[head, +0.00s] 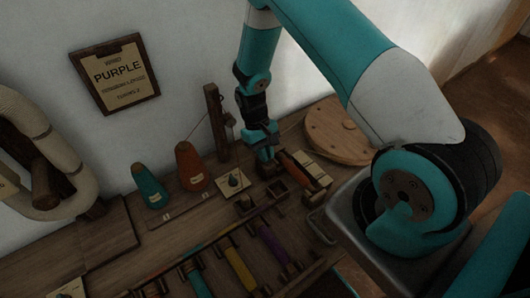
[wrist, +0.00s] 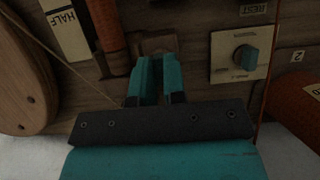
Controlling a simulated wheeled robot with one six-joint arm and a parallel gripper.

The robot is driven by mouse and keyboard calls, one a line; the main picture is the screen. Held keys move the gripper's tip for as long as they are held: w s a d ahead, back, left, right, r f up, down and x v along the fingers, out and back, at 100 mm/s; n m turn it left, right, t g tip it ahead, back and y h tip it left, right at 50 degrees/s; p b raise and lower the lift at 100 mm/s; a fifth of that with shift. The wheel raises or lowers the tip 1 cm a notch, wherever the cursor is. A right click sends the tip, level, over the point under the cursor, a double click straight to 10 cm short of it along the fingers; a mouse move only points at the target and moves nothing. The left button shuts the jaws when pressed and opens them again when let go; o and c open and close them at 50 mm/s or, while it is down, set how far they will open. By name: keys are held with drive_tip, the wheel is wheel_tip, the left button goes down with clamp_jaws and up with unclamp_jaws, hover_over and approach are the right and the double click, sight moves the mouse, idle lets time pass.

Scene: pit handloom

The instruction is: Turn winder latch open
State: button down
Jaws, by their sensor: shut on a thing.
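My gripper (head: 266,160) reaches down to the workbench beside the wooden post, and in the wrist view its two teal fingers (wrist: 156,65) are close together. They are shut on a small part that is mostly hidden between them, at a brown wooden block (wrist: 158,42) on the bench. That part seems to be the winder latch; its shape and turn angle cannot be told. An orange-red rod (wrist: 108,25) lies just left of the fingers, and it also shows right of my gripper in the head view (head: 295,168).
A dial with a teal knob (wrist: 245,57) sits right of the fingers. A round wooden disc (head: 338,132) is at the back right. A wooden post (head: 217,120) and orange (head: 189,165) and teal (head: 147,184) cones stand left. A wall sign (head: 115,73) reads PURPLE.

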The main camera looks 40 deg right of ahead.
drive_tip(key=shift+s+f, duration=0.2)
drive_tip(key=c, duration=1.2)
unclamp_jaws()
drive_tip(key=shift+w, duration=0.1)
drive_tip(key=shift+r, duration=0.1)
drive_tip(key=b+v, duration=0.1)
drive_tip(key=v, duration=1.6)
drive_tip(key=shift+w+r, duration=0.1)
drive_tip(key=shift+w, duration=0.05)
drive_tip(key=s+a+r+n+t+y+p, duration=0.1)
drive_tip(key=s+a+r+n+t, duration=0.15)
drive_tip(key=s+a+r, duration=0.5)
drive_tip(key=s+a+r+n+t+y+p, duration=0.1)
drive_tip(key=s+a+r+n, duration=0.3)
drive_tip(key=s+r, duration=0.5)
drive_tip(key=s+a+r, duration=0.1)
drive_tip(key=s, duration=0.2)
drive_tip(key=s+a+r+y, duration=0.1)
drive_tip(key=s+a, duration=0.1)
drive_tip(key=s, duration=0.1)
drive_tip(key=s+a+r+t+y, duration=0.1)
drive_tip(key=s+a, duration=0.1)
drive_tip(key=s, duration=0.1)
drive_tip(key=shift+s+r+n+p, duration=0.1)
drive_tip(key=shift+r+n+p, duration=0.15)
drive_tip(key=shift+r+p, duration=0.15)
